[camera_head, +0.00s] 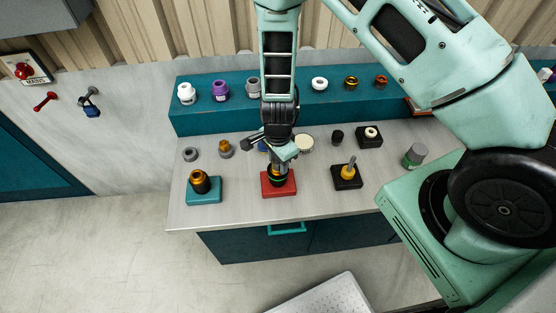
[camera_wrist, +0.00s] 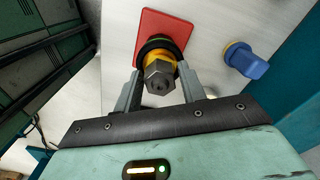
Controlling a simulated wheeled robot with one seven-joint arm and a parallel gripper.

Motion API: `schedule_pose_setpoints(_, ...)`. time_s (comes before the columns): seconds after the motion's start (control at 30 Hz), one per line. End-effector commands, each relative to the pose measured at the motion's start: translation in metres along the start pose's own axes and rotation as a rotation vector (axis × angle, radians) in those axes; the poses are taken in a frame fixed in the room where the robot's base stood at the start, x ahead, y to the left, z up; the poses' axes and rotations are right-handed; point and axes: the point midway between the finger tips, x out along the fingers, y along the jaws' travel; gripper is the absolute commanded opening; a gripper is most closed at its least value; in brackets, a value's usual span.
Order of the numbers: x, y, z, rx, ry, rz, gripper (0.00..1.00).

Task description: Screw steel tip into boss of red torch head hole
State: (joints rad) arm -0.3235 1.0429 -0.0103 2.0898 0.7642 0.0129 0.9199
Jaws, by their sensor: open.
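The red torch head's red base (camera_head: 268,189) sits at the front middle of the bench, with its dark and orange body (camera_head: 279,182) standing on it. In the wrist view the red base (camera_wrist: 165,22) lies beyond the orange boss (camera_wrist: 156,54). The grey steel tip (camera_wrist: 159,77), with a hex part, stands in line with the boss and appears seated in it; how deep its thread goes is hidden. My gripper (camera_wrist: 160,80) is open, one finger on each side of the tip, apart from it. In the head view my gripper (camera_head: 280,157) is directly above the red base.
A teal-based fixture (camera_head: 204,196) stands left and a black-based one (camera_head: 347,184) right. A blue and yellow piece (camera_wrist: 248,62) lies close by. Several small parts stand behind, and a teal shelf (camera_head: 215,118) with coloured pieces runs along the back. The front bench strip is clear.

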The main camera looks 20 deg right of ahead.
Motion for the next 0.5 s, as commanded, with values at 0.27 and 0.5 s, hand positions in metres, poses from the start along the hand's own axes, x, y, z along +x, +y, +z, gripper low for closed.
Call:
schedule_pose_setpoints(0.27,-0.0001,0.0000,0.0000,0.000,0.000,0.000,0.16)
schedule_pose_setpoints(0.5,-0.0010,-0.0001,0.0000,0.118,0.000,0.000,0.16)
